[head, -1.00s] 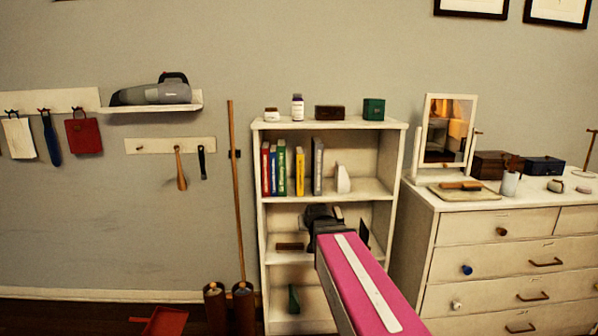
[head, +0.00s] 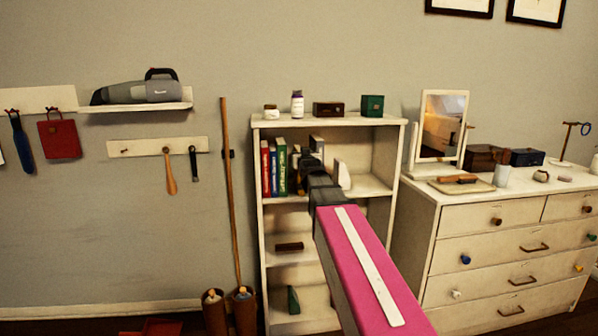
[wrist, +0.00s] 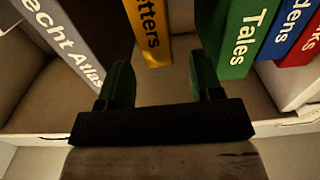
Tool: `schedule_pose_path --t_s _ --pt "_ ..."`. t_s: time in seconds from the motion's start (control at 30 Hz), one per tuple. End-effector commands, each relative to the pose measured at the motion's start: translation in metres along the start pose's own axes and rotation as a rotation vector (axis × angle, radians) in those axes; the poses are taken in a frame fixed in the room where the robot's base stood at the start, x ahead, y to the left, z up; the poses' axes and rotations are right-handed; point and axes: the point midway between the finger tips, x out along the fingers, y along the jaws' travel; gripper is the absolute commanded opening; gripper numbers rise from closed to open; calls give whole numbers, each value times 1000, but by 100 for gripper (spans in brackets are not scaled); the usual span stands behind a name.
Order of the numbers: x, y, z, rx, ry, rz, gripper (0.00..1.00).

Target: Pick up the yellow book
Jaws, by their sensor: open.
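In the head view my gripper (head: 306,170) is at the upper shelf opening and hides most of the yellow book.
A green book (wrist: 243,35) stands close to the right finger in the wrist view, with blue (wrist: 288,32) and red (wrist: 307,48) books beyond it. A grey book (wrist: 62,45) leans at the left. The bookcase (head: 330,123) has small items on top.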

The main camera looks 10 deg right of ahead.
Motion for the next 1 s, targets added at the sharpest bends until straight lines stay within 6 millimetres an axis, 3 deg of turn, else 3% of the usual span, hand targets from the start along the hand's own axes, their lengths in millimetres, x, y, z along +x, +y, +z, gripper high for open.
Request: schedule_pose_path --t_s 0.27,0.53,0.8,0.87,1.0 --pt "22 1 2 1 -1 0 60" --pt "59 2 5 0 -2 0 60" --pt "61 2 5 0 -2 0 60" --pt "61 2 5 0 -2 0 43" --pt "61 2 5 0 -2 0 0"
